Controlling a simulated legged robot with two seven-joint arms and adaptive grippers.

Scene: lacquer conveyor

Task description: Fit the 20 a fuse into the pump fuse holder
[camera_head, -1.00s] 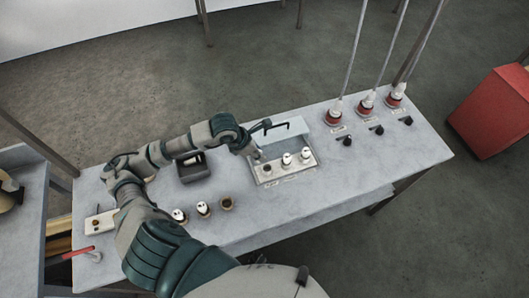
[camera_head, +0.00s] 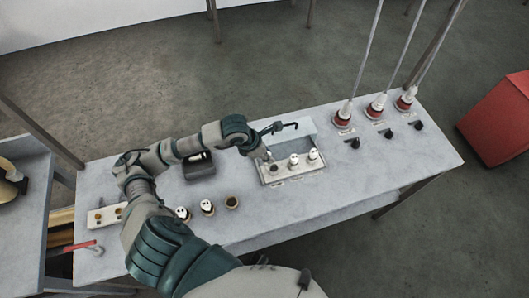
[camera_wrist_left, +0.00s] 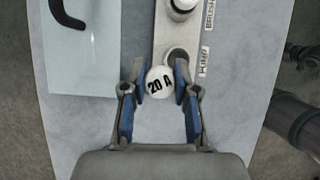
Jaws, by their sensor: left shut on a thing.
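The 20 A fuse (camera_wrist_left: 158,82), a white round cap with black lettering, sits between the blue fingertips of my left gripper (camera_wrist_left: 159,88) in the left wrist view. The gripper is shut on it. The pump fuse holder (camera_wrist_left: 179,54), a dark round socket by the PUMP label, lies just beyond the fuse and is partly covered by a fingertip. In the head view my left gripper (camera_head: 264,155) is at the left end of the fuse panel (camera_head: 279,180), close to the pump holder (camera_head: 273,168). Whether fuse and holder touch cannot be told. My right gripper is not in view.
Two white fuses (camera_head: 294,160) stand in the panel's other holders. The raised lid (camera_head: 288,133) with a black handle is behind it. Several fuse places (camera_head: 207,207) line the front edge, and a dark tray (camera_head: 198,167) lies left. Red-based plugs (camera_head: 376,108) stand right.

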